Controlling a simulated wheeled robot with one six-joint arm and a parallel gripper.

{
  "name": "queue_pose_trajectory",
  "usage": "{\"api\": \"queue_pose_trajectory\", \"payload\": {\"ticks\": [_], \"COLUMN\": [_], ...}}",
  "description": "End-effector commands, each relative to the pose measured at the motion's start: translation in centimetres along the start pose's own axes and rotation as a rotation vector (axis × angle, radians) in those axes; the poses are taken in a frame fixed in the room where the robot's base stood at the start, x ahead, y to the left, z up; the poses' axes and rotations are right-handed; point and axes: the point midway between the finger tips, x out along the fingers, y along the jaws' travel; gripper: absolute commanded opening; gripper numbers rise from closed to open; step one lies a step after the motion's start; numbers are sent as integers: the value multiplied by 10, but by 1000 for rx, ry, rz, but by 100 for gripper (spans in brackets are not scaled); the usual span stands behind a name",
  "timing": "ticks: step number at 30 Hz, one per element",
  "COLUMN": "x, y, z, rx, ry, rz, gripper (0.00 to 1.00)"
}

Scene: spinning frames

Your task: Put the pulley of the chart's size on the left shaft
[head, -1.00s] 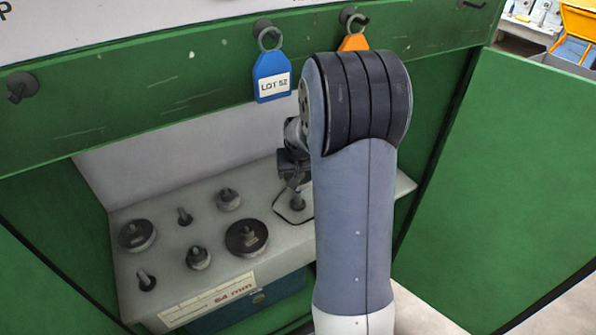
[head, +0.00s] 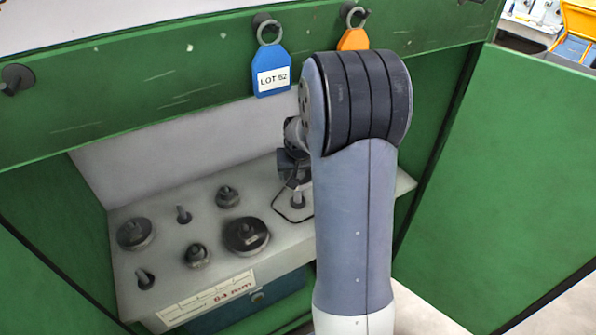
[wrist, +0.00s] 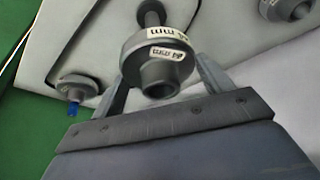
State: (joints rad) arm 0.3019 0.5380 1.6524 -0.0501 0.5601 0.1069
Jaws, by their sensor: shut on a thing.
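My gripper (wrist: 162,70) is shut on a grey stepped pulley (wrist: 152,52), with one finger on each side of it. The pulley has a round bore facing the wrist camera and white labels; one ends in "mm", but its number is not readable. A dark post (wrist: 150,13) shows just beyond the pulley; I cannot tell whether they touch. In the head view my gripper (head: 292,172) is mostly behind my arm, above a short post (head: 297,200) on the shelf, and the held pulley cannot be made out. Two bare shafts (head: 183,215) (head: 145,279) stand at the left.
A grey shelf (head: 165,262) bears a wide dark pulley (head: 246,236), another wide one (head: 136,234) and two small ones (head: 197,256) (head: 228,196). Its front strip (head: 205,301) carries a blurred mm figure. A blue "LOT 52" tag (head: 271,65) and an orange tag (head: 353,40) hang above.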

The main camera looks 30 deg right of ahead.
Motion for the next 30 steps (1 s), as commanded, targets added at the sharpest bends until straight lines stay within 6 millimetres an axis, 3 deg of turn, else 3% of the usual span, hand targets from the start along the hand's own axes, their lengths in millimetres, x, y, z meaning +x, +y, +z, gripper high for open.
{"api": "queue_pose_trajectory", "payload": {"ticks": [13,30], "x": [1,17], "y": [0,0], "z": [0,7], "rx": [0,0], "ry": [2,1], "rz": [0,0], "gripper": [44,44]}}
